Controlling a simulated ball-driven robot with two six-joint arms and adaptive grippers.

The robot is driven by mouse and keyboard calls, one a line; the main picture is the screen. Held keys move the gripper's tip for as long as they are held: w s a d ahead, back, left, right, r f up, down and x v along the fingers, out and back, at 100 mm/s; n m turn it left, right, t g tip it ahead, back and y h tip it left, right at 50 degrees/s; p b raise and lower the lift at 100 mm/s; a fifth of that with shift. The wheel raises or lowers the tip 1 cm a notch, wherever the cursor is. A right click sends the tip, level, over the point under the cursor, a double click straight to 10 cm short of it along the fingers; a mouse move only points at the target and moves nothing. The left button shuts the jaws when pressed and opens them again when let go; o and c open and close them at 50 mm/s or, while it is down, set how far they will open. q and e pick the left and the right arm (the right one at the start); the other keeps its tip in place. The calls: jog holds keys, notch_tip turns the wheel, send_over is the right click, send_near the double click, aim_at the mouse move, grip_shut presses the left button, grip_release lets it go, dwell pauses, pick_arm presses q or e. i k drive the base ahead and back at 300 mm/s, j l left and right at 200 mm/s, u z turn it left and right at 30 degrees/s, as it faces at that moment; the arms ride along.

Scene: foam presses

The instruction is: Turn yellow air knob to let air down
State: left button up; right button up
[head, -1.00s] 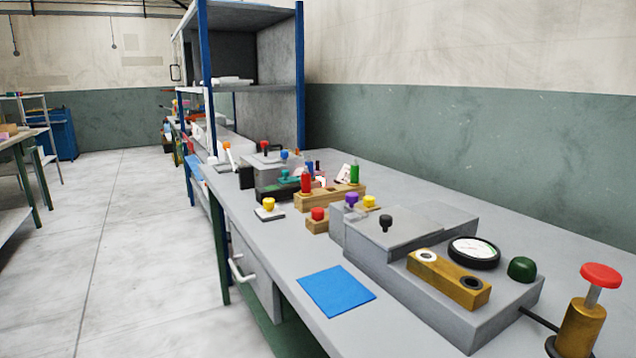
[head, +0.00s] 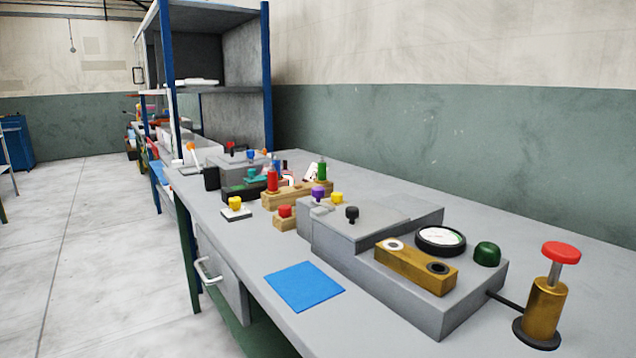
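In the head view, several yellow knobs show on the grey workbench. One yellow knob (head: 236,203) stands on a small pale square base at the bench's left side. Another yellow knob (head: 337,197) sits beside a purple knob (head: 319,194) behind the grey press box (head: 360,225). I cannot tell from the picture which is the air knob. A round gauge (head: 440,240) and a brass block (head: 415,268) sit on the lower grey box at the front. Neither of my grippers is in view.
A brass pump (head: 544,308) with a red top stands at the front right, joined by a dark hose to the grey box. A blue mat (head: 304,287) lies on clear bench (head: 385,330). A shelf unit with blue posts (head: 267,80) rises behind. Open floor (head: 90,230) lies left.

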aim_at(235, 203)
jog(key=i+j+z, duration=0.15)
jog(key=j+z, duration=0.7)
jog(key=j, duration=0.15)
jog(key=i+j, duration=0.05)
